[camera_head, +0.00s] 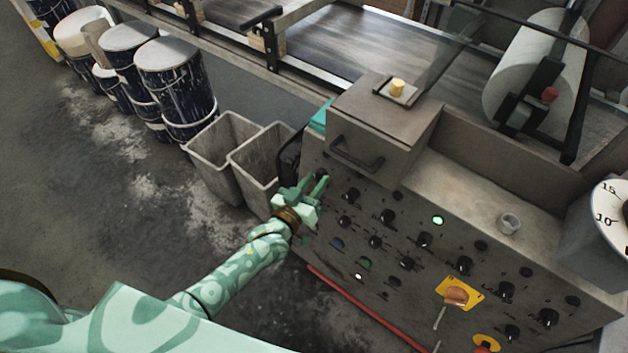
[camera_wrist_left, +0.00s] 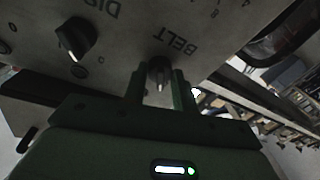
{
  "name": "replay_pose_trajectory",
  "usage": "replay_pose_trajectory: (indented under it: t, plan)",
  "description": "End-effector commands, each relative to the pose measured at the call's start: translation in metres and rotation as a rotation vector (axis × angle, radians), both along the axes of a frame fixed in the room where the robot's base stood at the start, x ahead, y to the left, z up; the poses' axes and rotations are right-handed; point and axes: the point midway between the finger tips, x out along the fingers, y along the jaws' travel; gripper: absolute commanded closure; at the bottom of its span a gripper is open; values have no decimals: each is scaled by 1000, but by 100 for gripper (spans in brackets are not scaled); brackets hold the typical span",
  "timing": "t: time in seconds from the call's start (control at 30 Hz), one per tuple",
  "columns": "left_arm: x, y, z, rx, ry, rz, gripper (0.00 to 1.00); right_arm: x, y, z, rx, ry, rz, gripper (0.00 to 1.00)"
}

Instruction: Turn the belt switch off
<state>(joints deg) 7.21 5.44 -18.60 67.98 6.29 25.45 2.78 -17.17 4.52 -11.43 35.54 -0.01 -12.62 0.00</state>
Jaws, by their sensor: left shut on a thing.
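The belt switch is a dark knob (camera_wrist_left: 158,72) on the grey control panel (camera_head: 420,205), under the printed word BELT, which appears upside down in the left wrist view. My left gripper (camera_head: 314,184) is at the panel's upper left corner, and it also shows in the left wrist view (camera_wrist_left: 160,88). Its two fingers stand on either side of the knob and are shut on it. In the head view the fingers largely cover this knob. The knob's pale pointer line shows between the fingers in the left wrist view. My right gripper is not in view.
Another dark knob (camera_wrist_left: 76,38) sits beside the belt switch. The panel carries several more knobs, a lit green lamp (camera_head: 438,220) and a yellow plate with an orange switch (camera_head: 457,293). Grey bins (camera_head: 222,150) stand left of the panel. The conveyor (camera_head: 370,45) runs behind.

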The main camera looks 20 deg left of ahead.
Motion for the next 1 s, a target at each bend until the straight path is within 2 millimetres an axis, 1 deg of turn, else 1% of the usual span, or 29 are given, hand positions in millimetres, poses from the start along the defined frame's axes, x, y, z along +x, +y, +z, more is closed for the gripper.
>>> replay_pose_trajectory:
  t: [0.57, 0.6, 0.63, 0.67, 0.9, 1.0]
  plan:
    - [-1, 0, -2, -28, 14, 6, 95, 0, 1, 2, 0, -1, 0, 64]
    - [-1, 0, -2, -27, 14, 6, 62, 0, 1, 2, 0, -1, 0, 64]
    - [-1, 0, -2, -27, 14, 6, 53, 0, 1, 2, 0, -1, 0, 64]
    - [-1, 0, -1, -27, 14, 6, 51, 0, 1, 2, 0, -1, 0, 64]
    - [-1, 0, -1, -27, 11, 5, 51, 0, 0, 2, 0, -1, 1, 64]
    - [-5, 1, 0, -27, 11, 5, 51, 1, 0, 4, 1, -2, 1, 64]
